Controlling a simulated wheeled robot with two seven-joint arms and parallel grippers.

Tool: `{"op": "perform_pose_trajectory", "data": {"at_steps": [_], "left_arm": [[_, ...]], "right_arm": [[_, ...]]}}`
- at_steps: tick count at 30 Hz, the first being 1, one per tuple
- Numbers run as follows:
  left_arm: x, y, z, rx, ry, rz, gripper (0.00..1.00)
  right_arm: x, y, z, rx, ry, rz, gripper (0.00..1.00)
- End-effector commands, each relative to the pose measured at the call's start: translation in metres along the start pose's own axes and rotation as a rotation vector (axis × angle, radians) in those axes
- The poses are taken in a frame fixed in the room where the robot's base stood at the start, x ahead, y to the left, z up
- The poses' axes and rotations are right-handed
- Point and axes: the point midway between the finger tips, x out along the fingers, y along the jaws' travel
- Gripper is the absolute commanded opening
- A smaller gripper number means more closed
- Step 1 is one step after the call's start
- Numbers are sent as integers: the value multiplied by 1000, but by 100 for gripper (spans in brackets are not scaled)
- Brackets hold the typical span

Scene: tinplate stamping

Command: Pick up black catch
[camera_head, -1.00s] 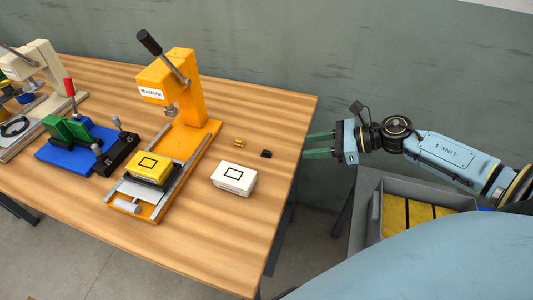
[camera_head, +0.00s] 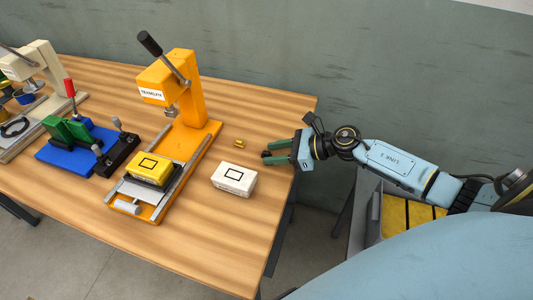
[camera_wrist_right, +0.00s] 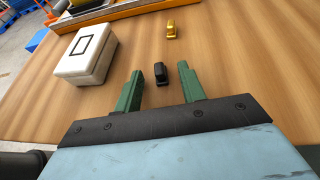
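The black catch (camera_wrist_right: 161,74) is a small dark piece lying on the wooden table (camera_wrist_right: 215,55). In the right wrist view it sits between and slightly beyond the tips of my right gripper (camera_wrist_right: 158,76), whose two green fingers are apart, one on each side. In the head view the right gripper (camera_head: 266,152) reaches over the table's right edge from the right. There the catch shows only as a dark spot at the fingertips, mostly hidden. I cannot tell whether the fingers touch it. My left gripper is not in view.
A gold catch (camera_head: 240,143) lies just beyond the black one. A white box (camera_head: 234,179) stands close by on the near side. The orange press (camera_head: 190,115) holds a yellow box (camera_head: 150,168). A blue and green fixture (camera_head: 75,140) stands farther left.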

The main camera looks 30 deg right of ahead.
Motion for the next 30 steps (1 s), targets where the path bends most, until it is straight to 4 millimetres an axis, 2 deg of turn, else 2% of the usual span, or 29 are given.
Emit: {"op": "perform_pose_trajectory", "data": {"at_steps": [5, 14, 25, 30], "left_arm": [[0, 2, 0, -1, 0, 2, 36], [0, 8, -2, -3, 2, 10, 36], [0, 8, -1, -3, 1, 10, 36], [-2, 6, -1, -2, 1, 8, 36]], "right_arm": [[0, 0, 0, 0, 0, 0, 40], [0, 0, 0, 0, 0, 0, 1], [-1, 0, 0, 0, 0, 0, 0], [-5, -1, 9, -3, 1, -1, 0]]}}
